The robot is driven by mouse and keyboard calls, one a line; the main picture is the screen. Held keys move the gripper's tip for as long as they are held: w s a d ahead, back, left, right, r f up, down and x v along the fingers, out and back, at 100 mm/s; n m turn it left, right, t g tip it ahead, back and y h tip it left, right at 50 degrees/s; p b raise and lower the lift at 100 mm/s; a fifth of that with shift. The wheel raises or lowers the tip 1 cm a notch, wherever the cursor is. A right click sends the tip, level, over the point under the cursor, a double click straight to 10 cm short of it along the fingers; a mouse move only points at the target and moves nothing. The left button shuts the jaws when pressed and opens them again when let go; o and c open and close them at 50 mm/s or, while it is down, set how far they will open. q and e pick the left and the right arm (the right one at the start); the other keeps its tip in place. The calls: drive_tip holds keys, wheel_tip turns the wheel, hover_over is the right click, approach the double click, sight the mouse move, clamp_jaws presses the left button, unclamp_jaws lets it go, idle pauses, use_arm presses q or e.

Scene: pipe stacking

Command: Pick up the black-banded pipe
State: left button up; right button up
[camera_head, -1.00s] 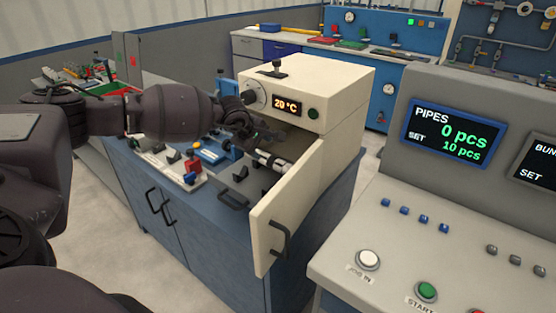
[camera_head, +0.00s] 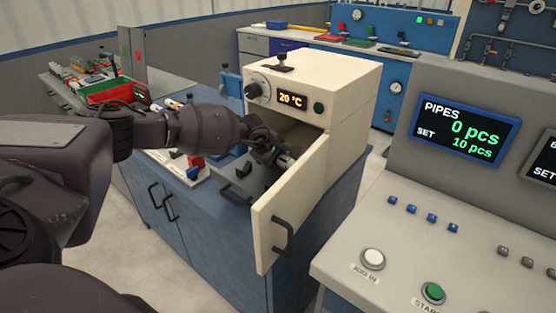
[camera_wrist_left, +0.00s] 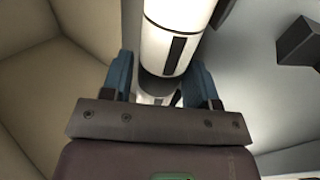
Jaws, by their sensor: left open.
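The black-banded pipe (camera_wrist_left: 178,28) is white with a dark ring and a dark bar, in the left wrist view at top centre. Its near end lies between the two blue fingers of my open left gripper (camera_wrist_left: 160,78); a further white part shows lower between them. I cannot tell if the fingers touch it. In the head view my left gripper (camera_head: 280,158) is at the open front of the cream oven (camera_head: 345,85), and the pipe is hard to make out there. My right gripper is not in view.
The oven's open door (camera_head: 292,200) stands just right of my left gripper. The blue cabinet (camera_head: 205,225) carries the oven and some fixtures. A console (camera_head: 440,215) stands at the right. A dark block (camera_wrist_left: 298,42) shows at the wrist view's right.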

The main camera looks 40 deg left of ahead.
use_arm(q)
drive_tip(key=shift+r, duration=0.1)
drive_tip(key=c, duration=0.7)
